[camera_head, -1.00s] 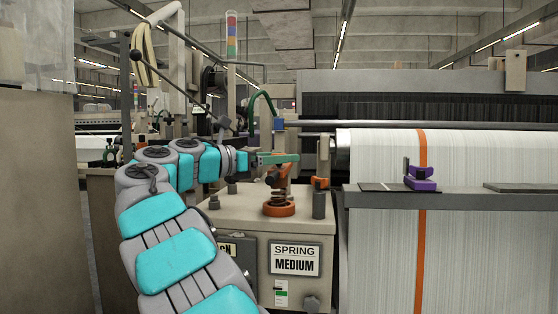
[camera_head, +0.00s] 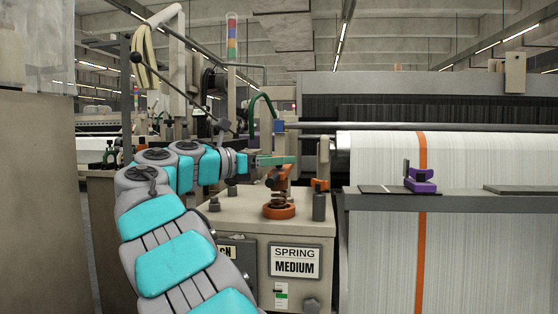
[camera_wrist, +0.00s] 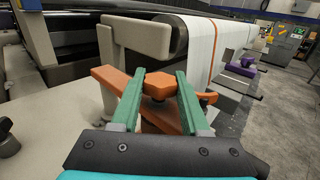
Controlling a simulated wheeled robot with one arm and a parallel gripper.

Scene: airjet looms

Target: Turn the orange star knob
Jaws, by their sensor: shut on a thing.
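The orange star knob (camera_wrist: 160,86) sits between the two green fingers of my gripper (camera_wrist: 161,78) in the wrist view. The fingers are shut on it from both sides. In the head view, my gripper (camera_head: 277,160) reaches in from the left above the beige machine box, and the fingers mostly hide the knob. An orange lever (camera_wrist: 112,81) runs below the knob, and its other end passes under the right finger. In the head view, a coil spring stands under this part on a round orange base (camera_head: 279,211).
A "SPRING MEDIUM" sign (camera_head: 295,262) is on the box front. A grey post (camera_head: 319,207) and a beige bracket (camera_wrist: 137,38) stand close by. The white fabric roll (camera_head: 480,160) with an orange stripe is at right, with a purple clamp (camera_head: 420,181) on the rail.

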